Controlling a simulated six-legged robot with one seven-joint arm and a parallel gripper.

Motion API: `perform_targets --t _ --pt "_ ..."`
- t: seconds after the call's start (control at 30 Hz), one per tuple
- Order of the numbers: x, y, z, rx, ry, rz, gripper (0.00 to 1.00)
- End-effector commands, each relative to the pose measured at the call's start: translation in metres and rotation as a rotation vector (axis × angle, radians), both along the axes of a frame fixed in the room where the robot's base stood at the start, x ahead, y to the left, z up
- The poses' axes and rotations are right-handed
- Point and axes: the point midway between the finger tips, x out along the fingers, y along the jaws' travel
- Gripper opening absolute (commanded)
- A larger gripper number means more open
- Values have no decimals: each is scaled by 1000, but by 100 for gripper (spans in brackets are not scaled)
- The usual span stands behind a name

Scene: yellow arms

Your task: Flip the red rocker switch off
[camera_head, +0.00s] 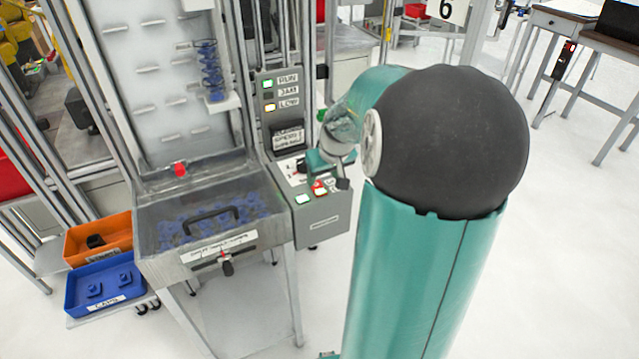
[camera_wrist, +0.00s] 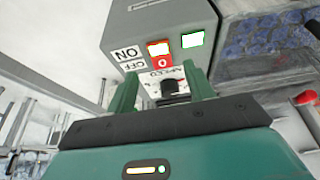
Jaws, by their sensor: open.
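The red rocker switch (camera_wrist: 162,62) is on the sloped face of a grey control box, in the upper middle of the wrist view. One half glows pale; the other is red with a white O mark. In the head view the switch (camera_head: 318,187) shows small and partly hidden by my gripper (camera_head: 328,166). My gripper (camera_wrist: 162,78) is open and empty, its two green fingers apart over the panel near the switch. I cannot tell whether a finger touches the panel.
A black knob (camera_wrist: 172,88) shows between my fingers. A green-lit button (camera_wrist: 192,40) is beside the switch. A clear-lidded bin (camera_head: 210,215) of blue parts stands left of the box. Orange (camera_head: 98,240) and blue trays (camera_head: 105,288) are farther left.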

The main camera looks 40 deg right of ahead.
Motion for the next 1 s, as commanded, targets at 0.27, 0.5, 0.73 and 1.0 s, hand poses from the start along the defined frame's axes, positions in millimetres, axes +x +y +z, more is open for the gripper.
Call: perform_targets --t 0.27,0.5,0.73,1.0 --pt "15 -3 -39 1 1 1 53" --pt "17 -4 -47 -1 -1 0 53" --pt "17 -4 -46 -1 -1 0 37" --pt "17 -4 -46 0 2 0 8"
